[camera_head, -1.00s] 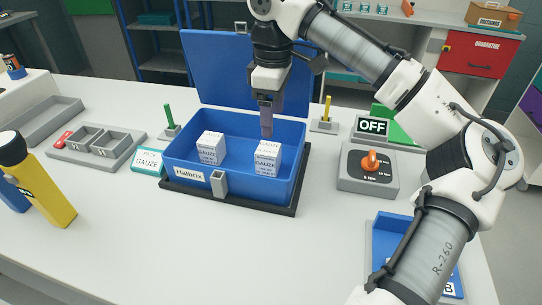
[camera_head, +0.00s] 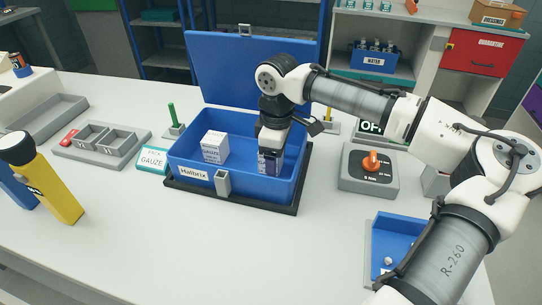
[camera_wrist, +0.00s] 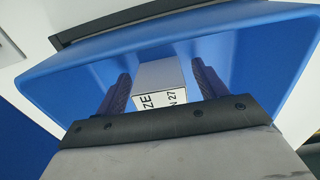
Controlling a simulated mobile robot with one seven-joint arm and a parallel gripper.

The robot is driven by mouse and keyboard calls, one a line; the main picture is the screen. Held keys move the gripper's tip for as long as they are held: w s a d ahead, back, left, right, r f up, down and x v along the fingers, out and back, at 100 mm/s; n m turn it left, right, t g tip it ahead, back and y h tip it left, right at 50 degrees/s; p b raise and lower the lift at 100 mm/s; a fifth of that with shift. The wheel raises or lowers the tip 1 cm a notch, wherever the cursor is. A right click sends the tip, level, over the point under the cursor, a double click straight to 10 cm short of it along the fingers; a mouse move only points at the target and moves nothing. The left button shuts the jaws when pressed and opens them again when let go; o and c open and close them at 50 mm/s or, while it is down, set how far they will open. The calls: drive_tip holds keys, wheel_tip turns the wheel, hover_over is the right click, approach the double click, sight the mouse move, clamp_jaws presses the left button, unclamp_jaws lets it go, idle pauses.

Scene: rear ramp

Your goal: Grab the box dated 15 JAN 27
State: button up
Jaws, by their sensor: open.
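The blue case (camera_head: 196,188) marked Halbrix stands open with its lid up. A white gauze box (camera_head: 214,147) sits upright in its left part; its date is too small to read. My gripper (camera_head: 270,165) reaches down into the right part, over the other white box, which it mostly hides in the head view. In the wrist view that box (camera_wrist: 160,74) lies between my two purple fingers, one on each side. Its label shows "ZE" and "N 27"; the rest is cut off by my gripper. My gripper is open around it.
A "GAUZE" sign (camera_head: 152,160) stands left of the case. A grey dial unit (camera_head: 367,168) stands to its right, with a blue tray (camera_head: 398,233) nearer the front. The table in front is clear.

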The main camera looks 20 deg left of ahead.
drive_tip(key=shift+c, duration=0.3)
drive_tip(key=c, duration=1)
drive_tip(key=shift+r, duration=0.15)
